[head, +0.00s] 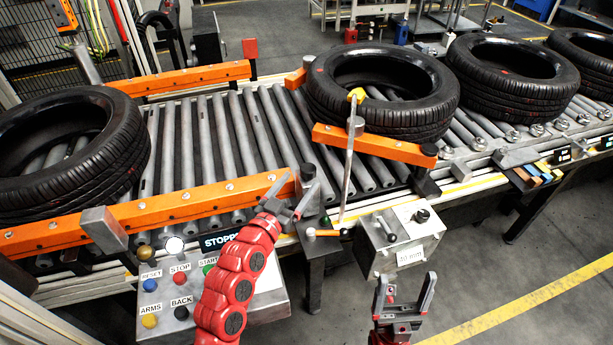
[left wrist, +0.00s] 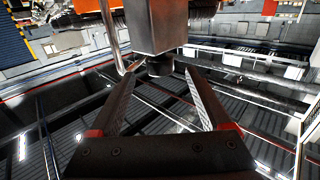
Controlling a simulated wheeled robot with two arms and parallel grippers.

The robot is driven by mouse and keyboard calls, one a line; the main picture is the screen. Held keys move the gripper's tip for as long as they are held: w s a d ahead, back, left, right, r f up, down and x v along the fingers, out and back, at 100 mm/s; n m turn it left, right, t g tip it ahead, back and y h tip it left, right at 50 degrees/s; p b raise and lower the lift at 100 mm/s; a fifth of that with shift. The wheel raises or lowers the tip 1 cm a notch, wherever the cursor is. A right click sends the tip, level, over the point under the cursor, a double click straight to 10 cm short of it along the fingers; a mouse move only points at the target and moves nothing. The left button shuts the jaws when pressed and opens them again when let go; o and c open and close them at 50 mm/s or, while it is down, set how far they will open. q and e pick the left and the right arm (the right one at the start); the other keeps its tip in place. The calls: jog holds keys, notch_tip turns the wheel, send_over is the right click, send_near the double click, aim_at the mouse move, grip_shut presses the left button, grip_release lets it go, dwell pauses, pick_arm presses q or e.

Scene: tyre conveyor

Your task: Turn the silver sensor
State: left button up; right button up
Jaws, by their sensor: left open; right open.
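I cannot tell for sure which part is the silver sensor. In the left wrist view a silver-grey block (left wrist: 154,25) with a short dark round end (left wrist: 160,66) is just beyond and between the fingertips. It may be the small grey block (head: 308,172) at the end of the near orange rail in the head view. My left gripper (head: 300,184) is open close by that block; contact is not clear. It also shows open and empty in the left wrist view (left wrist: 160,75). My right gripper (head: 406,280) is open and empty, in front of the silver box marked 30 mm (head: 408,238).
Tyres (head: 70,150) (head: 385,95) sit on the roller conveyor (head: 225,130) between orange rails. A slanted metal rod (head: 349,165) with a yellow top stands near the middle tyre. The button panel (head: 245,300) lies under my left arm. Open floor is at the lower right.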

pick_arm(q)
jog(key=shift+b+v, duration=0.35)
jog(key=shift+v, duration=1.2)
